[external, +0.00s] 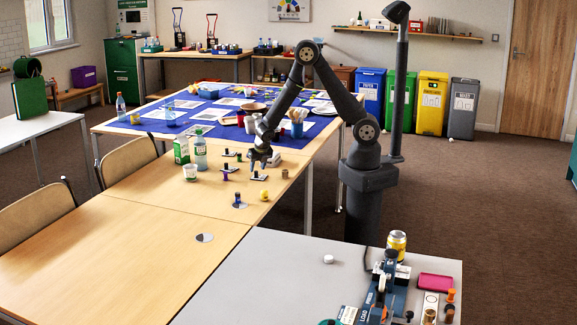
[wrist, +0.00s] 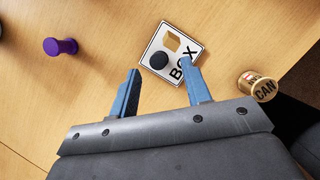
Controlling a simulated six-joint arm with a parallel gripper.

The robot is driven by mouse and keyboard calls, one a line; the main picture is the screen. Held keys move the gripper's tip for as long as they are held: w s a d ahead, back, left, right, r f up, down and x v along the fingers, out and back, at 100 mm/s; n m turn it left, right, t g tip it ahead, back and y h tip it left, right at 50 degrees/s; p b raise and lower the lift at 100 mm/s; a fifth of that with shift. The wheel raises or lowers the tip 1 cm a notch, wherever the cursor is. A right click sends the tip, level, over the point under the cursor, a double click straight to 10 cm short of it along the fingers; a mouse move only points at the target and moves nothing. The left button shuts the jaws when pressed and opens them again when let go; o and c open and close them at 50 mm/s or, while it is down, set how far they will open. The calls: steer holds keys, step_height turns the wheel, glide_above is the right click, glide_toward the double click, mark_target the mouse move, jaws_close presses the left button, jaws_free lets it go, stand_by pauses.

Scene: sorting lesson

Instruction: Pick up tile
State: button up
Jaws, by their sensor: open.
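In the wrist view a white square tile (wrist: 188,46) with a dark border, a tan box picture and the word BOX lies on the wooden table. A round black knob (wrist: 159,61) stands on it. My gripper (wrist: 162,73) is open and empty, its two blue fingers apart on the near side of the tile. The right fingertip overlaps the tile's near edge in the picture; I cannot tell whether they touch. In the external view my gripper (external: 263,163) hangs low over the table, close to a small knobbed tile (external: 258,177).
A purple peg (wrist: 60,46) stands left of the tile, and a gold CAN-labelled cylinder (wrist: 259,87) is at its right. The nearer wooden tabletop (external: 110,245) is mostly clear.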

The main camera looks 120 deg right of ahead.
steer(key=shift+x, duration=1.6)
steer(key=shift+w, duration=0.1)
jaws_close()
steer(key=shift+r, duration=0.85)
step_height(320, 180, up, 3)
steer(key=shift+f, duration=0.15)
steer(key=s+d+r, duration=0.4)
steer(key=s+r, duration=0.2)
steer(key=s, duration=0.4)
steer(key=shift+s+d+r, duration=0.25)
steer(key=shift+s+r, duration=0.1)
